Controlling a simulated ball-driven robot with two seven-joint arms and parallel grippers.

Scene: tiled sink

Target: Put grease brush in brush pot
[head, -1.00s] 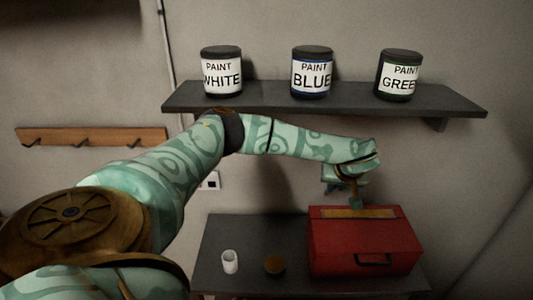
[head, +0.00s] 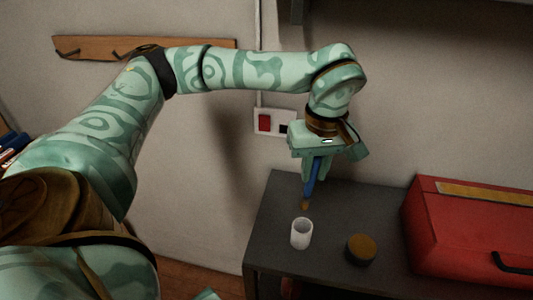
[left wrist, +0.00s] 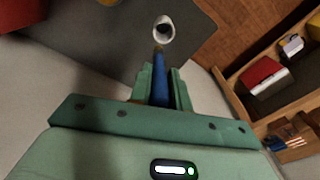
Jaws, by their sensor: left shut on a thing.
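My left gripper (head: 318,168) is shut on the blue grease brush (head: 312,178), which hangs bristle end down above the dark grey bench. The brush also shows between the fingers in the left wrist view (left wrist: 160,88). The white brush pot (head: 301,233) stands upright and open on the bench, just below the brush tip. In the left wrist view the pot (left wrist: 163,30) is just beyond the tip. The brush tip looks above the pot's rim or slightly behind it; I cannot tell which. My right gripper is not in view.
A round brown-topped tin (head: 361,249) stands right of the pot. A red toolbox (head: 465,235) fills the bench's right side. A wall socket with a red switch (head: 265,123) is behind. In the left wrist view a wooden shelf unit (left wrist: 285,85) is at right.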

